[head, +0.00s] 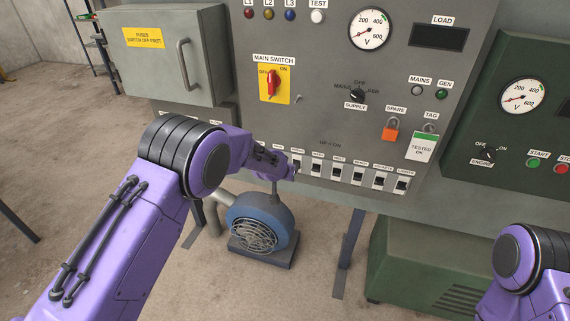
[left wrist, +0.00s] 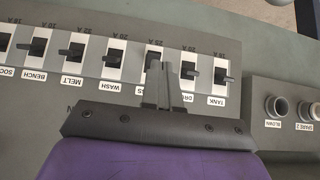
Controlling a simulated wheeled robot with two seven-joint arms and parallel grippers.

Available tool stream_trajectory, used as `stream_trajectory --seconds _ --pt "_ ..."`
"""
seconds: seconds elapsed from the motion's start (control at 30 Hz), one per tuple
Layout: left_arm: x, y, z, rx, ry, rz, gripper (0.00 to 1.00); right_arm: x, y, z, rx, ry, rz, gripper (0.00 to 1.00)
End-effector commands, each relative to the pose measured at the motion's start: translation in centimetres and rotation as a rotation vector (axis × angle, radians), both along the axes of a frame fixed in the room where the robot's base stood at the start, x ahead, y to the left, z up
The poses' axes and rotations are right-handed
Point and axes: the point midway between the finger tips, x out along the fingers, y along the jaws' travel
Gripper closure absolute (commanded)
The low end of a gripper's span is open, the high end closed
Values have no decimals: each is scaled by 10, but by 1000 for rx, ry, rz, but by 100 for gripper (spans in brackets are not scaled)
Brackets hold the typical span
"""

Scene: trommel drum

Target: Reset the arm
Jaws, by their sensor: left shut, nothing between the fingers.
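My left gripper (head: 287,170) is at the left part of a row of labelled breakers (head: 358,173) low on the grey panel. In the left wrist view its fingers (left wrist: 166,72) are shut and empty. The tips overlap one breaker (left wrist: 154,62) whose label is partly covered; whether they touch it I cannot tell. The breakers marked TANK (left wrist: 221,77), WASH (left wrist: 114,58) and MELT (left wrist: 76,54) show beside it. My right arm comes in at the lower right of the head view, but its gripper is out of frame.
A red main switch (head: 271,83) on a yellow plate and a supply knob (head: 357,95) sit above the row. An orange padlock (head: 390,131) and a tag (head: 421,146) hang to the right. A blue fan unit (head: 258,222) stands on the floor below.

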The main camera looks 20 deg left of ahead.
Motion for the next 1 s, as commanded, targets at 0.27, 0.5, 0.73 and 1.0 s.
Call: stream_trajectory --seconds 0.27,0.5,0.73,1.0 --pt "-5 -12 4 0 -1 -18 100 0 0 8 0 0 0 57" --pt "-4 -14 4 0 -1 -21 100 0 0 7 0 0 0 57" --pt "2 -11 10 -39 -84 23 100 0 0 7 0 0 0 57" --pt "-137 51 -102 -132 -89 306 100 0 0 6 0 0 0 57"
